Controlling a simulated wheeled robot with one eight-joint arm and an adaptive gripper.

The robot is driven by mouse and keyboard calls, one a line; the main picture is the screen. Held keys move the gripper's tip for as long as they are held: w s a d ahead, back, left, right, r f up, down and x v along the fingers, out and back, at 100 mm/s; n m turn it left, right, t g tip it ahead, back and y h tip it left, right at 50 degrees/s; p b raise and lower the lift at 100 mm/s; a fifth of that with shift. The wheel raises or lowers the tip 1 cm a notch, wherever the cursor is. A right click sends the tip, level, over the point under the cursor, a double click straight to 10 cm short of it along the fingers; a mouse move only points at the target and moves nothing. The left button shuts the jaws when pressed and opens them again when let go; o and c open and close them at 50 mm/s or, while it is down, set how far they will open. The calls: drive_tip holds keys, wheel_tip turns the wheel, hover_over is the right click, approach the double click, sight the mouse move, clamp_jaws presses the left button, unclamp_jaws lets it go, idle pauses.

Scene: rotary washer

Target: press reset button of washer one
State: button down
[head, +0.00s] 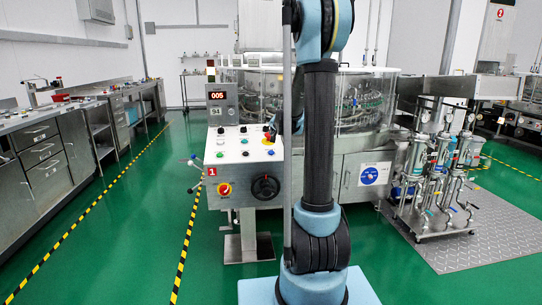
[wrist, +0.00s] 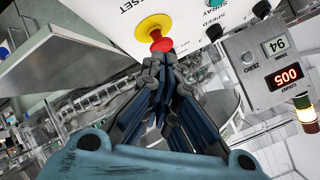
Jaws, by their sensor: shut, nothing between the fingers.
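Washer one's control panel (head: 236,170) carries a red "1" label (head: 212,172) and several small buttons. A red button on a yellow base (wrist: 156,32) sits on this panel; it shows partly at the panel's upper right in the head view (head: 268,137). Part of the word RESET is readable beside a button at the top edge of the wrist view, upside down. My gripper (wrist: 158,62) is shut and empty, its fingertips right at the red button. I cannot tell whether they touch it. In the head view my arm hides most of the gripper.
A red-yellow knob (head: 224,189) and a black handwheel (head: 265,187) sit low on the panel. A display box (head: 222,104) reading 005 stands above it. The glass-walled washer (head: 360,100) is behind.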

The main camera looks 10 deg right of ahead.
sight(273, 153)
drive_tip(key=shift+w+f, duration=0.4)
drive_tip(key=shift+f, duration=1)
drive_tip(key=shift+w+f, duration=0.35)
drive_tip(key=shift+f, duration=1.05)
drive_tip(key=shift+w+f, duration=0.4)
drive_tip(key=shift+f, duration=1)
drive_tip(key=shift+w+f, duration=0.2)
drive_tip(key=shift+f, duration=0.5)
drive_tip(key=shift+s+r, duration=0.1)
drive_tip(key=shift+r, duration=0.05)
drive_tip(key=shift+s+r, duration=0.15)
drive_tip(key=shift+r, duration=0.5)
drive_tip(key=shift+s+r, duration=0.2)
drive_tip(key=shift+r, duration=0.6)
drive_tip(key=shift+s+r, duration=0.25)
drive_tip(key=shift+r, duration=0.6)
drive_tip(key=shift+s+r, duration=0.2)
drive_tip(key=shift+r, duration=0.6)
